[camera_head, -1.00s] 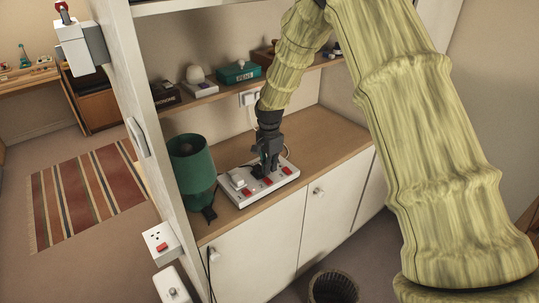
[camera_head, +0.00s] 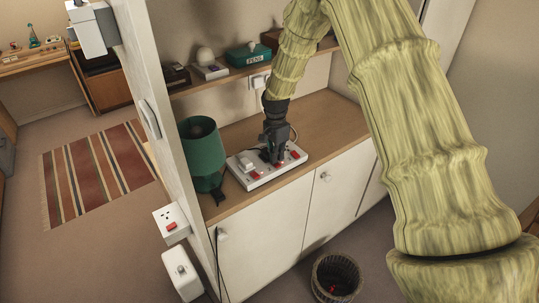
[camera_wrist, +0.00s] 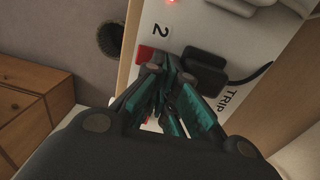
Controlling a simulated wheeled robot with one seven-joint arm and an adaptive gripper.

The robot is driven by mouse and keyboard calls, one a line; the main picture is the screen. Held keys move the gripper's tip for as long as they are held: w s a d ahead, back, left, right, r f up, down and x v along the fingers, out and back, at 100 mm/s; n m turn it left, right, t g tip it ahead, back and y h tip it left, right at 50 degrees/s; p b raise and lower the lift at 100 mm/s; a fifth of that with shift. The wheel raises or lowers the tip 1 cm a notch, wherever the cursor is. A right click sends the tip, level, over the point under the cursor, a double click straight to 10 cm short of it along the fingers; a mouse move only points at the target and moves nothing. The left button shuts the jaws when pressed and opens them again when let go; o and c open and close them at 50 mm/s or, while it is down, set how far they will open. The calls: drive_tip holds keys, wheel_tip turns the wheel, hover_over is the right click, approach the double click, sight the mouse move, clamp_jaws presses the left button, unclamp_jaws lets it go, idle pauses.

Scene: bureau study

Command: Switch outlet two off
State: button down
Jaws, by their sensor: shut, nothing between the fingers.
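A white power strip (camera_head: 252,183) with red switches lies on the wooden counter, plugs in some of its outlets. In the wrist view the strip (camera_wrist: 183,28) shows a printed "2", with a red switch (camera_wrist: 146,53) beside it and a black plug (camera_wrist: 205,60) with its cord to the right. My gripper (camera_head: 276,160) points down over the strip. In the wrist view its closed fingertips (camera_wrist: 163,62) are at the right side of the red switch by the "2" and partly cover it. I cannot tell whether they touch it, or which way the switch is tipped.
A green lamp (camera_head: 202,150) stands just left of the strip. A shelf with a green box (camera_head: 249,55) runs above and behind. A wall outlet (camera_head: 172,222) with a red switch is on the side panel. A wicker bin (camera_head: 337,278) stands on the floor. The counter's right part is clear.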

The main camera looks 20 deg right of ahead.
drive_tip(key=shift+s+d, duration=0.25)
drive_tip(key=shift+s, duration=0.05)
drive_tip(key=shift+s+d+r+p, duration=0.1)
drive_tip(key=shift+s+r+p, duration=0.1)
drive_tip(key=shift+s+p, duration=0.25)
drive_tip(key=shift+s, duration=0.1)
drive_tip(key=shift+r, duration=0.1)
drive_tip(key=r+p, duration=0.1)
drive_tip(key=r, duration=0.2)
drive_tip(key=r+p, duration=0.1)
drive_tip(key=shift+w+r+p, duration=0.15)
drive_tip(key=shift+w+p, duration=0.15)
drive_tip(key=shift+w+b, duration=0.1)
drive_tip(key=shift+b, duration=0.45)
wheel_tip(320, 180, up, 9)
drive_tip(key=w+b, duration=0.1)
drive_tip(key=b, duration=0.2)
drive_tip(key=shift+a+r, duration=0.2)
drive_tip(key=shift+a, duration=0.1)
